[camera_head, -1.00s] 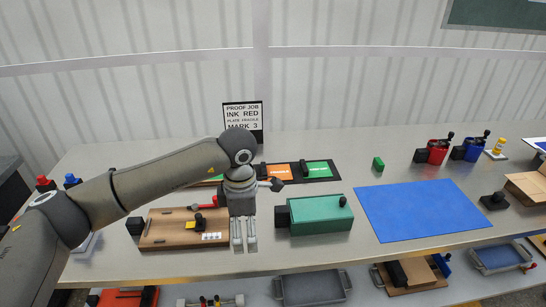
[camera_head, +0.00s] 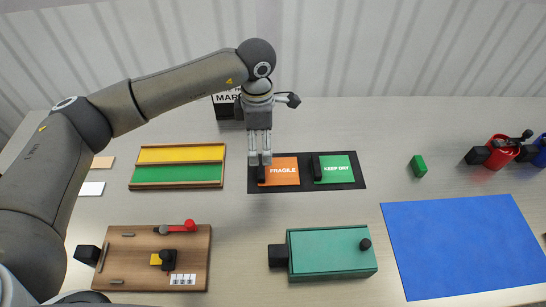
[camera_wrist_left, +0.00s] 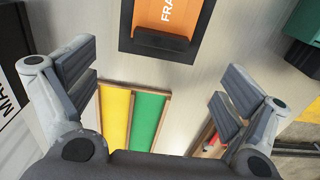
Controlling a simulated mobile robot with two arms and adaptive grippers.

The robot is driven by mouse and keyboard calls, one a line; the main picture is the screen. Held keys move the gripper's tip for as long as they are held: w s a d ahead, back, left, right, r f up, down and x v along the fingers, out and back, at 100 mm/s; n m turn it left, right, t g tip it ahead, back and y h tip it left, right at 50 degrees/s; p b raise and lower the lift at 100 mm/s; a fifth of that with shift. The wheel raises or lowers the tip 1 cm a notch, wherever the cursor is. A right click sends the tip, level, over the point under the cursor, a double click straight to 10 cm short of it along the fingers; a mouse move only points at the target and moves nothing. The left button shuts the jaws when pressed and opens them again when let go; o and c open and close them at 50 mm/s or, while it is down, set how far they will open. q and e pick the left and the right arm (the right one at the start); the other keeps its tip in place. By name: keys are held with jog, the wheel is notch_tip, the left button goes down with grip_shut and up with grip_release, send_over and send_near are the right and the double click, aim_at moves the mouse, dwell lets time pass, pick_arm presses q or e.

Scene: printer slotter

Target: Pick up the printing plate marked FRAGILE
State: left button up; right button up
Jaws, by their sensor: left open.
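The orange printing plate marked FRAGILE (camera_head: 284,172) lies on a black mat (camera_head: 306,187), with a black grip block along its left edge. It also shows at the top of the left wrist view (camera_wrist_left: 172,12), with its black grip block (camera_wrist_left: 163,44) nearest me. My left gripper (camera_head: 260,161) is over the plate's left end in the head view. In the left wrist view the left gripper (camera_wrist_left: 156,92) is open and empty, its fingers wide apart, with the plate beyond the fingertips. My right gripper is not in view.
A green KEEP DRY plate (camera_head: 337,169) lies beside it. A tray with yellow and green panels (camera_head: 178,187) is at left, a wooden board (camera_head: 135,262) and teal box (camera_head: 330,257) in front. A job sign (camera_head: 226,98) stands behind. A blue mat (camera_head: 460,235) lies at right.

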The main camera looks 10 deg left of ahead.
aim_at(262, 166)
pick_arm(q)
jog(key=f, duration=0.1)
jog(key=f+p, duration=0.1)
jog(key=f, duration=0.1)
jog(key=shift+s+f, duration=0.25)
jog(key=shift+s, duration=0.1)
jog(key=f+p, duration=0.1)
jog(key=f, duration=0.1)
jog(key=f+p, duration=0.1)
jog(key=f, duration=0.1)
jog(key=shift+w+d+f, duration=0.1)
jog(key=shift+w+f, duration=0.1)
jog(key=shift+f, duration=0.65)
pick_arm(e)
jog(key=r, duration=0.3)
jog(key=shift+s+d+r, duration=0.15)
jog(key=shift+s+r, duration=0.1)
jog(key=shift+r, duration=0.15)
pick_arm(q)
jog(key=c, duration=1.1)
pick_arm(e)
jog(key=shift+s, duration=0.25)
